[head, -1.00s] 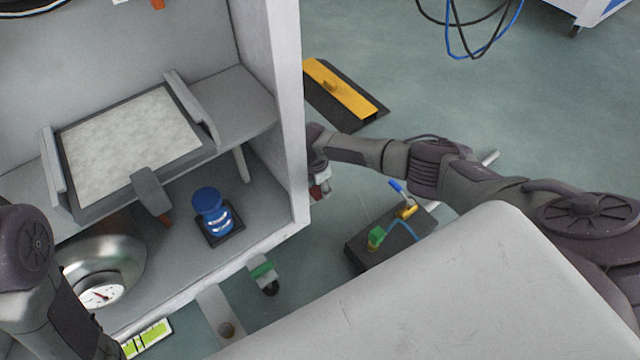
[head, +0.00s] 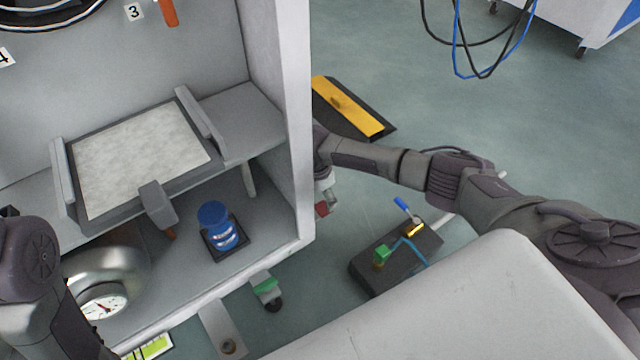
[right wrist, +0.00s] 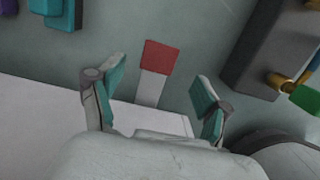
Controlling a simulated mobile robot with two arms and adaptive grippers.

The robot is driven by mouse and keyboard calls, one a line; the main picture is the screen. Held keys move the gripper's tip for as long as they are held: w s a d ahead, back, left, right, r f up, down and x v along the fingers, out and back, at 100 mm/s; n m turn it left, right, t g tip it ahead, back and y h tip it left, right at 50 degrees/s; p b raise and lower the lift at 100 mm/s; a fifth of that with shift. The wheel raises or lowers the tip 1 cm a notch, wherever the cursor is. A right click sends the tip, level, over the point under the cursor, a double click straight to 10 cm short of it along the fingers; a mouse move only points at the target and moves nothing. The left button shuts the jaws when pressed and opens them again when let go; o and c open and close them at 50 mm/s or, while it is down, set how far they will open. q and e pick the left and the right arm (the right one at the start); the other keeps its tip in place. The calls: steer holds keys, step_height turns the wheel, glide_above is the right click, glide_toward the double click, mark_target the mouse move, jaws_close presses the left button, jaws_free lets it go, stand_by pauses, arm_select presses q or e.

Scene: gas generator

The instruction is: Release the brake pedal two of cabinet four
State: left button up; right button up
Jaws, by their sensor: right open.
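A red pedal (right wrist: 160,57) on a pale grey lever shows in the right wrist view, in front of the gap between my fingers. A small red part (head: 321,209) shows in the head view beside the cabinet (head: 300,120), below the end of my right arm. My right gripper (right wrist: 161,88) is open, with teal pads either side of the gap, and nothing is between them. In the head view my right gripper (head: 328,188) is small and partly hidden by the cabinet's side. A green pedal (head: 267,288) with a black wheel is at the cabinet's lower front edge. My left gripper is out of view.
A dark box (head: 370,268) with green, yellow and blue fittings lies on the floor near my right arm. A yellow and black ramp (head: 350,107) lies behind it. A blue canister (head: 217,226) and a round gauge (head: 103,306) are inside the cabinet.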

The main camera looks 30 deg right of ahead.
mark_target(319, 210)
step_height(319, 210, up, 7)
steer(key=shift+a, duration=0.45)
steer(key=shift+s, duration=0.1)
